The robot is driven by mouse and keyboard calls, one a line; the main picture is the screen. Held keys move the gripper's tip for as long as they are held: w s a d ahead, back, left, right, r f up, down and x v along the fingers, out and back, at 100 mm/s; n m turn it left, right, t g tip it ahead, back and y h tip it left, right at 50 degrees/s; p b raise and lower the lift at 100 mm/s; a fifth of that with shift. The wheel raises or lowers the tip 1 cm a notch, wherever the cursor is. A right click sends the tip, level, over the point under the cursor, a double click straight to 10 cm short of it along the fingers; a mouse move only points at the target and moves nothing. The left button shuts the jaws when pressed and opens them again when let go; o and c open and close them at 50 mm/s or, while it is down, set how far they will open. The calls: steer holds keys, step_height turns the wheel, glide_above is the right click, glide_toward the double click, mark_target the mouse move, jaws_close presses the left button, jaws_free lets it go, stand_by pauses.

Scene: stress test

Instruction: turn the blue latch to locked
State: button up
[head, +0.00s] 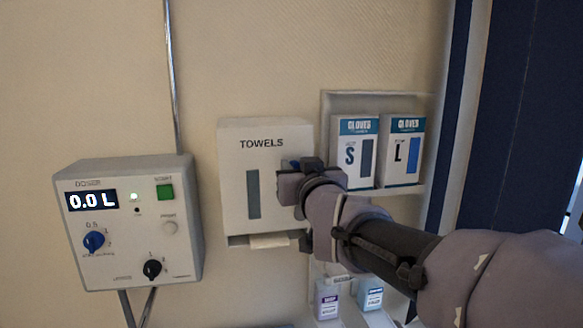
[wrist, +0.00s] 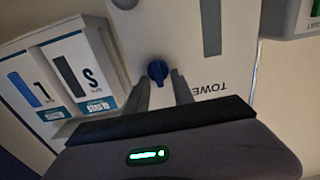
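The blue latch (wrist: 157,71) is a small knob on the front of the white towel dispenser (head: 232,140), which also fills the middle of the wrist view (wrist: 190,40). In the wrist view, which is upside down, the latch shows just ahead of and between the fingertips of my gripper (wrist: 160,78). The fingers are apart, with nothing held. I cannot tell whether they reach around the latch. In the head view my gripper (head: 292,180) is in front of the dispenser's right side and mostly hides the latch.
Glove boxes S (head: 352,125) and L (head: 405,128) stand on a shelf right of the dispenser. A control box (head: 130,180) with a blue dial and a black dial hangs to the left. Two small bottles (head: 328,298) (head: 370,295) stand below. A paper towel (head: 268,241) sticks out underneath.

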jaws_close()
steer(key=shift+f+b, duration=0.1)
steer(key=shift+b, duration=0.35)
steer(key=shift+w+d+f+m+b, duration=0.1)
steer(key=shift+d+f+m+b, duration=0.1)
steer(key=shift+m+b, duration=2.2)
steer(key=shift+s+d+f+m+b, duration=0.2)
steer(key=shift+m+b, duration=1.15)
steer(key=shift+m, duration=2.2)
steer(key=shift+w+d+f+m+b, duration=0.1)
steer(key=shift+w+d+m+b, duration=0.15)
steer(key=shift+m+b, duration=2.15)
steer(key=shift+m+p, duration=0.55)
steer(key=shift+m, duration=0.2)
